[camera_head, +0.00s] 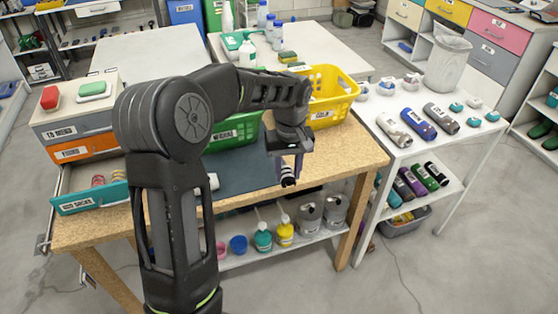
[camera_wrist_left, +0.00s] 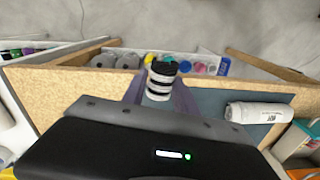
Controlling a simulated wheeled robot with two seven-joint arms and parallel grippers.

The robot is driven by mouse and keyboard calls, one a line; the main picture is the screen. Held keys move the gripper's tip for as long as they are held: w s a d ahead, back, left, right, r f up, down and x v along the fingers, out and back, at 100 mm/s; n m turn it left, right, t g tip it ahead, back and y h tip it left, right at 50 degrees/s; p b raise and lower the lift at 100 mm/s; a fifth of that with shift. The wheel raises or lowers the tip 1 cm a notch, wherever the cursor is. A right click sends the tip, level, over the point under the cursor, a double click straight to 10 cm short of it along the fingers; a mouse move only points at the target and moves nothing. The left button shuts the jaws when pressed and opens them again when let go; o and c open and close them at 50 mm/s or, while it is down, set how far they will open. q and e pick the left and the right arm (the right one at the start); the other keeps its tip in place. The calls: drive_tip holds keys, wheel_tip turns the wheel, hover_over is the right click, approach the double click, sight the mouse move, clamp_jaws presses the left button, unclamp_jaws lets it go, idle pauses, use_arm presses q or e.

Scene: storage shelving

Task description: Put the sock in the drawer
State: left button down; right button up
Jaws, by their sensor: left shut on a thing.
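A rolled sock with black and white bands (camera_head: 288,178) is held between the fingers of my left gripper (camera_head: 287,168), above the front edge of the wooden workbench. In the left wrist view the sock (camera_wrist_left: 160,82) sits upright between the two purple-grey fingers of the left gripper (camera_wrist_left: 161,92), which are shut on it. An open drawer with a teal front (camera_head: 90,199) is at the left end of the bench, with pink and orange ringed items inside. My arm hides part of the bench near the drawer. My right gripper is not in view.
A white rolled item (camera_wrist_left: 258,112) lies on the dark mat (camera_wrist_left: 208,100). A green basket (camera_head: 235,133) and a yellow basket (camera_head: 330,95) stand behind the gripper. An orange-front drawer (camera_head: 85,150) is above the open one. Paint pots and cans fill the shelf below.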

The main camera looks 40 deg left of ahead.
use_arm(q)
drive_tip(key=s+d+f+m, duration=0.1)
drive_tip(key=d+f+m, duration=0.8)
drive_tip(key=d+f, duration=0.6)
drive_tip(key=shift+s+f, duration=0.35)
drive_tip(key=shift+f, duration=0.25)
